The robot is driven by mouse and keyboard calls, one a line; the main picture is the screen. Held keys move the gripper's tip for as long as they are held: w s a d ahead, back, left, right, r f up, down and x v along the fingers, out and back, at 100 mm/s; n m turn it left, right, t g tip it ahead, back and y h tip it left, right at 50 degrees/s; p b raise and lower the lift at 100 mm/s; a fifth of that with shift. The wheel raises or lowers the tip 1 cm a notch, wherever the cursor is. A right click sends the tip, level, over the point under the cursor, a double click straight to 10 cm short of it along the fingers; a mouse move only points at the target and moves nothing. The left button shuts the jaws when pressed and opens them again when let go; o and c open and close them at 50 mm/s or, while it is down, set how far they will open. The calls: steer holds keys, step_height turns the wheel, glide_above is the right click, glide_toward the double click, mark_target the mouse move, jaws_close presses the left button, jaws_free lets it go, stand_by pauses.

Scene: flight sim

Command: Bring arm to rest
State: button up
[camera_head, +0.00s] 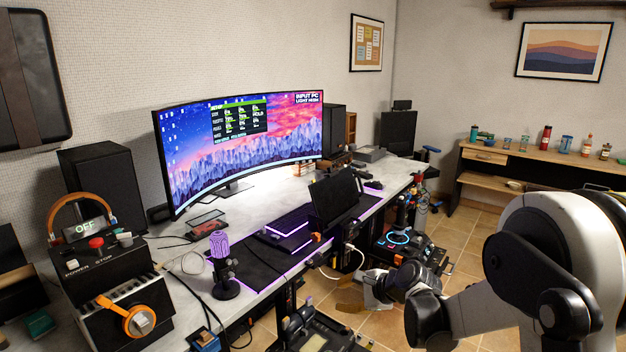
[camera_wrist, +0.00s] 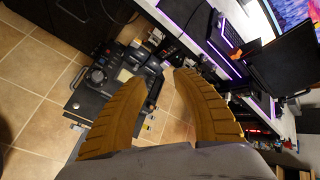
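My arm (camera_head: 500,290) comes in from the right side of the head view and reaches toward the desk's front. My gripper (camera_head: 346,294) is at its end, in the space in front of the desk and low near its edge. In the wrist view, the two tan ribbed fingers of my gripper (camera_wrist: 167,77) stand apart with nothing held between them. Tiled floor and dark equipment show beyond them.
The desk (camera_head: 262,205) carries a curved monitor (camera_head: 245,145), a microphone (camera_head: 222,265) and a black control box (camera_head: 100,265). A wooden shelf (camera_head: 540,160) is at the back right. Some tiled floor is clear.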

steer(key=s+d+r+n+h, duration=0.2)
steer(key=s+r+n, duration=0.25)
steer(key=s, duration=0.35)
steer(key=s+d+r+n+h, duration=0.1)
steer(key=s+d+r+n, duration=0.25)
steer(key=s+r, duration=0.3)
steer(key=s+d+n+h, duration=0.2)
steer(key=s+n, duration=0.2)
steer(key=s, duration=0.4)
steer(key=s+d+n+h, duration=0.1)
steer(key=s+d+n, duration=0.2)
steer(key=s, duration=0.6)
steer(key=shift+s+d+n+h, duration=0.25)
steer(key=shift+n+h, duration=0.15)
steer(key=shift+n, duration=0.3)
